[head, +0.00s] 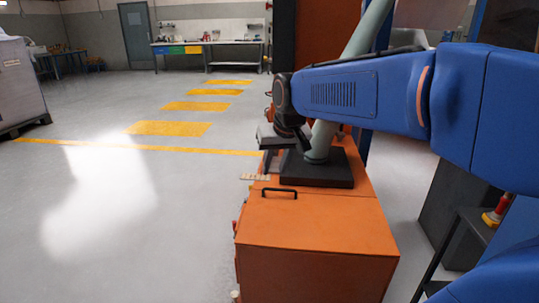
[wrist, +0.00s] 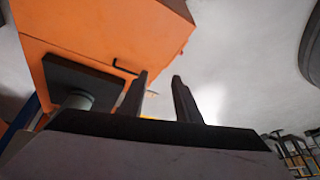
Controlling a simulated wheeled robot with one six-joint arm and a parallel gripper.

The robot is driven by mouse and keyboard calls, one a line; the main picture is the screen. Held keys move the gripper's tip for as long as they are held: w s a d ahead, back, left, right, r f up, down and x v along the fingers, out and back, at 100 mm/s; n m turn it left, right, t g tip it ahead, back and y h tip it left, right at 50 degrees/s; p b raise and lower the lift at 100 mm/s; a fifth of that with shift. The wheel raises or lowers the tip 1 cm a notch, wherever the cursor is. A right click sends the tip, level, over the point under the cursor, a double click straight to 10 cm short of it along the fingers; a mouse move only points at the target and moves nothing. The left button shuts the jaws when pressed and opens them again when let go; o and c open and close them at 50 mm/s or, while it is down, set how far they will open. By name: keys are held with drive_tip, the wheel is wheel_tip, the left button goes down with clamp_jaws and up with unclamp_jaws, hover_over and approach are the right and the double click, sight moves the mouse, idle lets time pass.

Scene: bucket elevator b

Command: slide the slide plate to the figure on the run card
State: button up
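My gripper (head: 268,167) hangs at the left edge of the orange housing in the head view, close above a pale strip with small marks (head: 255,177). In the wrist view the two dark fingers of my gripper (wrist: 160,76) stand apart with nothing seen between them. I cannot tell for sure which part is the slide plate; the area by the strip is partly hidden behind my gripper. I cannot make out a run card or its figure in either view.
The orange housing (head: 318,235) has a black handle (head: 280,191) on top. A dark square base (head: 318,172) with a pale green pipe (head: 319,146) stands behind it, under my arm. Open floor lies to the left. A workbench (head: 210,46) stands far back.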

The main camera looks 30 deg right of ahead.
drive_tip(key=w+d+f+m, duration=0.1)
drive_tip(key=w+d, duration=0.3)
drive_tip(key=w, duration=0.6)
drive_tip(key=w+d+m, duration=0.1)
drive_tip(key=w+d, duration=0.4)
drive_tip(key=w, duration=0.4)
drive_tip(key=w+d+f+m, duration=0.1)
drive_tip(key=w+d, duration=0.3)
drive_tip(key=w, duration=0.6)
drive_tip(key=w+d+f+m, duration=0.2)
drive_tip(key=w+d+f, duration=0.4)
drive_tip(key=w+d, duration=0.3)
drive_tip(key=shift+h, duration=0.3)
drive_tip(key=x, duration=0.5)
drive_tip(key=w+x, duration=0.1)
drive_tip(key=x, duration=0.5)
drive_tip(key=a+x, duration=0.1)
drive_tip(key=x, duration=0.4)
drive_tip(key=shift+w+a, duration=0.1)
drive_tip(key=shift+w, duration=0.3)
clamp_jaws()
